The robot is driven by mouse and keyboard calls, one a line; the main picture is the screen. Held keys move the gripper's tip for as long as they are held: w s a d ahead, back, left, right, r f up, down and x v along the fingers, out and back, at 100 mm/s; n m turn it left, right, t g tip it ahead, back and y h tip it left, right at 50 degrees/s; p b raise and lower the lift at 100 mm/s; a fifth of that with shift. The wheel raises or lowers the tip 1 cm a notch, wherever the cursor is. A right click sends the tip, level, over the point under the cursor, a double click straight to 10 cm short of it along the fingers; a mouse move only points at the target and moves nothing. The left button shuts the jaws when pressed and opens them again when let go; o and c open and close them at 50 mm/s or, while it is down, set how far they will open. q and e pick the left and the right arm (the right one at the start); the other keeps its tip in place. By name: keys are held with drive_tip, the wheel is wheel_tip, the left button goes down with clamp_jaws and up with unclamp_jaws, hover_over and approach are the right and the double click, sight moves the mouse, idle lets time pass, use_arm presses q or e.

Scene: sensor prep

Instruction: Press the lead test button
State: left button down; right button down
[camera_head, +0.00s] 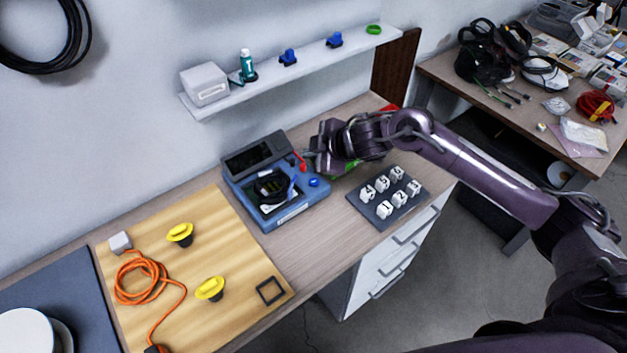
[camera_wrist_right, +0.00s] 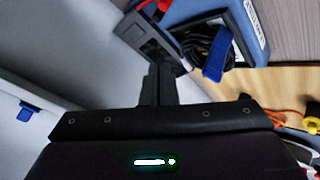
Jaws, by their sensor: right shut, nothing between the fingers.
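The blue and grey test device (camera_head: 294,216) stands on the table against the wall, with a dark screen panel at its back. A coiled black lead (camera_head: 271,186) with a blue strap lies in its tray. A round blue button-like part (camera_head: 314,182) and a red part (camera_head: 301,166) are on its right side; I cannot tell which is the lead test button. My right gripper (camera_head: 307,154) is shut and empty by the device's back right, close to the red part. In the wrist view its fingers (camera_wrist_right: 161,84) reach toward the device (camera_wrist_right: 190,14); contact is unclear. My left gripper is not in view.
A dark tray of numbered white blocks (camera_head: 356,200) sits right of the device. A wooden board (camera_head: 205,260) with an orange cable and yellow parts lies left. A wall shelf (camera_head: 300,70) with small items hangs above. A green item is partly hidden behind my right gripper.

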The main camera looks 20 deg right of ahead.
drive_tip(key=shift+w+d+r, duration=0.15)
drive_tip(key=shift+d, duration=0.35)
drive_tip(key=shift+w+d+r, duration=0.1)
drive_tip(key=shift+d+r, duration=0.05)
drive_tip(key=shift+d, duration=0.35)
drive_tip(key=shift+a+f, duration=0.1)
drive_tip(key=shift+f, duration=0.05)
drive_tip(key=b, duration=0.8)
hover_over(318, 183)
wheel_tip(318, 183, down, 7)
drive_tip(key=shift+f, duration=0.8)
drive_tip(key=shift+f, duration=0.1)
drive_tip(key=shift+f, duration=0.3)
